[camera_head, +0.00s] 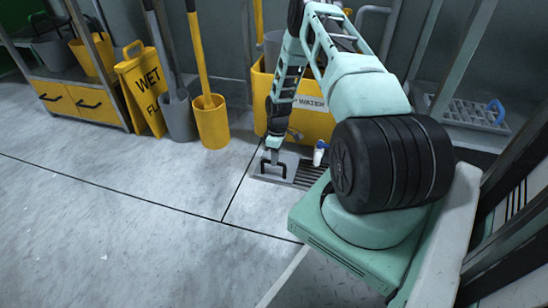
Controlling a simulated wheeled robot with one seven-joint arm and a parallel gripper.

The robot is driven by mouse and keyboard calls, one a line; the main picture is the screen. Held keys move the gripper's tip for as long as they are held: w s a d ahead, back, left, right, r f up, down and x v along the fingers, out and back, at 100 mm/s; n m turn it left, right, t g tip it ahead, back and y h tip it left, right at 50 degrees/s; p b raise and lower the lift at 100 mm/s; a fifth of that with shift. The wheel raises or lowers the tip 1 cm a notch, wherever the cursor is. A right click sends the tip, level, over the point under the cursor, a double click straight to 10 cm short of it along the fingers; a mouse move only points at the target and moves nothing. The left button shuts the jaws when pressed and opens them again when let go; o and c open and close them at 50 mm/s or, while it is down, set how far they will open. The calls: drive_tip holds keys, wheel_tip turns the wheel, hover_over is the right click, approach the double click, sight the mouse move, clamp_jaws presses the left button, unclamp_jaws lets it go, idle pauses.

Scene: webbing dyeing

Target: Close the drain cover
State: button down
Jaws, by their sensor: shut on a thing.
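The drain cover (291,158) is a small grey plate at floor level near the middle of the camera_head view, with a dark U-shaped handle (273,168) on it. Beside it on the right lies a dark slatted drain grate (309,174), partly hidden by my arm. My gripper (273,156) points down at the plate and is shut on the handle. Its fingertips are small and dark here. I cannot tell whether the plate lies flat or is slightly raised.
A yellow wet-floor sign (141,88), a grey bucket (179,115) and a yellow bucket (211,122) stand to the left. A large yellow bin (312,122) is just behind the drain, with a white-and-blue bottle (319,153) nearby. The floor at front left is clear.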

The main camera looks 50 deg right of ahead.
drive_tip(key=shift+s+d+p, duration=1.05)
drive_tip(key=shift+s+p, duration=0.15)
drive_tip(key=shift+s, duration=1.3)
drive_tip(key=shift+s+d+p, duration=1)
drive_tip(key=shift+s+p, duration=0.25)
drive_tip(key=shift+s, duration=1.25)
drive_tip(key=shift+s+d+p, duration=1.05)
drive_tip(key=shift+s+p, duration=0.15)
drive_tip(key=shift+s, duration=1.3)
drive_tip(key=shift+s, duration=0.1)
drive_tip(key=c, duration=1.4)
unclamp_jaws()
drive_tip(key=w+d+r+p, duration=0.1)
drive_tip(key=d+r+p, duration=0.2)
drive_tip(key=r, duration=1.4)
drive_tip(key=p, duration=0.4)
drive_tip(key=shift+w+p, duration=0.25)
drive_tip(key=shift+p, duration=0.1)
